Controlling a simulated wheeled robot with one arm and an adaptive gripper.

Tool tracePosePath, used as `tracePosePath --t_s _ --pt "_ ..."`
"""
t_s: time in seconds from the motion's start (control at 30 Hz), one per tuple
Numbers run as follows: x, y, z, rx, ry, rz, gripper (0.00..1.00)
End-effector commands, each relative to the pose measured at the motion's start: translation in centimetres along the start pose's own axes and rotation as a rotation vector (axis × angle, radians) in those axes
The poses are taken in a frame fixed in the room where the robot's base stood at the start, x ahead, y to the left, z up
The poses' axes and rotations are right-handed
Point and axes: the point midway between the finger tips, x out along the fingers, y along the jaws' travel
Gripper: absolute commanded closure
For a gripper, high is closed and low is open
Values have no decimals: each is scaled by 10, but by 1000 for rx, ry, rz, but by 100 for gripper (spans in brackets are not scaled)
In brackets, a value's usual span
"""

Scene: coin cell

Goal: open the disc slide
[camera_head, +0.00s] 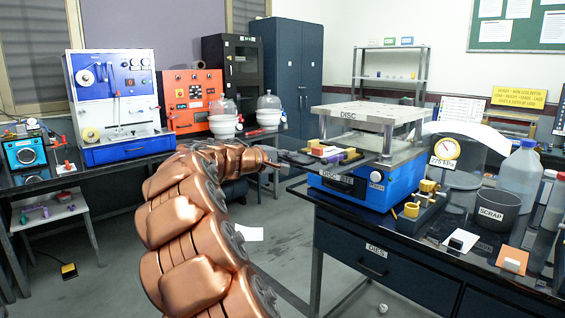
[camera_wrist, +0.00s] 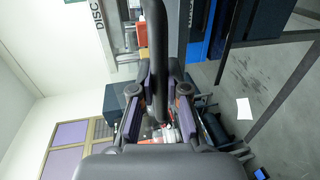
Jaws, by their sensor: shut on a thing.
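The exact finger contact is hard to see.
The machine stands on a dark bench with a DIES drawer (camera_head: 374,262). A yellow fixture (camera_head: 412,209), SCRAP cup (camera_head: 496,210), bottle (camera_head: 517,172) and gauge (camera_head: 444,150) stand to its right. Left of the bench is open floor; another bench holds a blue-white machine (camera_head: 118,95).

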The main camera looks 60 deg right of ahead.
Motion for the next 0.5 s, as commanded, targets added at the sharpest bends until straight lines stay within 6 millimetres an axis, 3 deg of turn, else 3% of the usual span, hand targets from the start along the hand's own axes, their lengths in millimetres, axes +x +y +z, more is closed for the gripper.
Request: tracePosePath --t_s 0.5 --pt "-1 -1 7 3 -17 -2 100"
